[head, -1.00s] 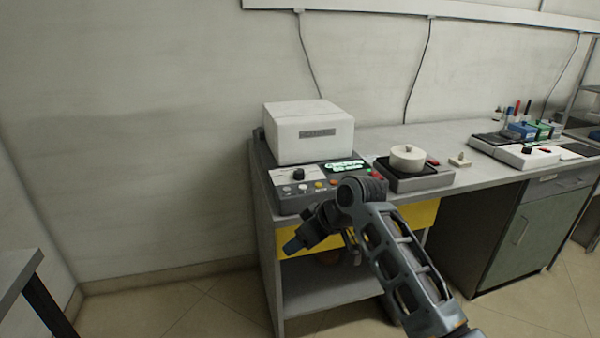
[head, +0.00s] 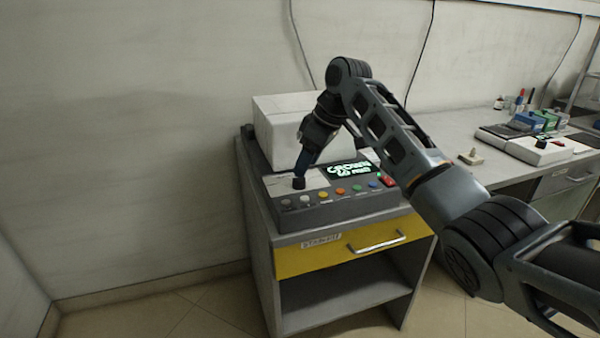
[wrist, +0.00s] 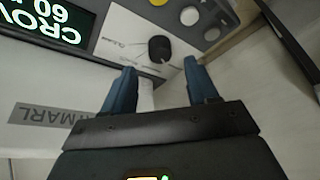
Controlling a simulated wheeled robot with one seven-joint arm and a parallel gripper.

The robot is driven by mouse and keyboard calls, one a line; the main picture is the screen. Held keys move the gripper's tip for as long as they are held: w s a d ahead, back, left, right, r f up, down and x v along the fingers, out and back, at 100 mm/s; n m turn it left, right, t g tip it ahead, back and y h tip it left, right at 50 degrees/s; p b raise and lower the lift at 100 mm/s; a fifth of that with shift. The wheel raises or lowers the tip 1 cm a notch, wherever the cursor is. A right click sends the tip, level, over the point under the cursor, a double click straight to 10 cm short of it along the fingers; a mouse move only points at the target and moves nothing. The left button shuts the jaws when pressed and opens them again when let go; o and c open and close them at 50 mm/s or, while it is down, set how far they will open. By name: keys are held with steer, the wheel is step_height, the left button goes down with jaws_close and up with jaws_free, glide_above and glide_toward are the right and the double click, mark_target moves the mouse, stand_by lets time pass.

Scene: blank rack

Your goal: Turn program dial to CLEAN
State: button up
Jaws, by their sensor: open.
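The program dial is a black knob (head: 299,183) on the white panel of the grey machine (head: 340,213). In the wrist view the dial (wrist: 159,48) shows a light pointer mark, with small labels around it too blurred to read surely. The green display (head: 350,169) reads CROWN 60, with smaller text below. My gripper (head: 302,168) is just above and behind the dial in the head view. In the wrist view my gripper (wrist: 160,75) is open, its two blue fingers apart, with the dial ahead between them. Contact with the dial cannot be told.
Coloured buttons (head: 340,191) line the machine's front beside a red switch (head: 388,181). A white box-shaped cover (head: 276,130) stands behind the panel. A yellow drawer (head: 350,250) is below. My arm hides part of the bench to the right.

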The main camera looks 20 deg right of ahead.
mark_target(299, 182)
steer(key=shift+x, duration=2.35)
steer(key=c, duration=1)
